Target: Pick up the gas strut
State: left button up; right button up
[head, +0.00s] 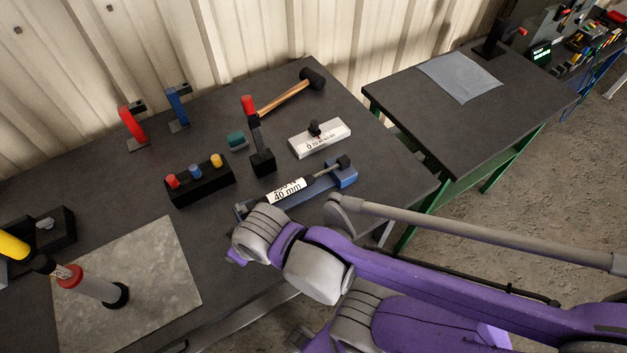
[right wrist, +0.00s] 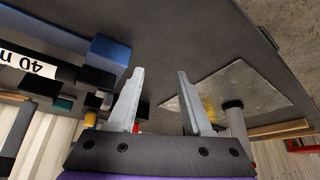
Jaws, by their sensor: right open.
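The gas strut (head: 287,191) has a white label ending in "40 mm", a thin grey rod and a black end fitting. It lies in a blue cradle (head: 343,175) near the table's front edge. Its lower left end is partly hidden by my right arm. In the right wrist view the strut's label (right wrist: 27,66) and the blue cradle (right wrist: 110,49) are at the upper left, left of the fingers. My right gripper (right wrist: 158,88) is open, with nothing between its fingers. In the head view my right wrist hides the fingers. My left gripper is not in view.
Close behind the strut stand a red-topped tool (head: 254,137), a white block (head: 320,139) and a black box with coloured knobs (head: 198,183). A mallet (head: 286,97) lies farther back.

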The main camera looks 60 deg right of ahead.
aim_at(343, 162)
jog(key=z, duration=0.5)
jog(key=l+z, duration=0.1)
jog(key=z, duration=0.85)
jog(key=i+z, duration=0.1)
jog(key=z, duration=0.4)
jog(key=k+l+u, duration=0.2)
jog(key=u, duration=0.25)
jog(key=k+l+u, duration=0.1)
jog(key=k+u, duration=0.2)
jog(key=u, duration=0.2)
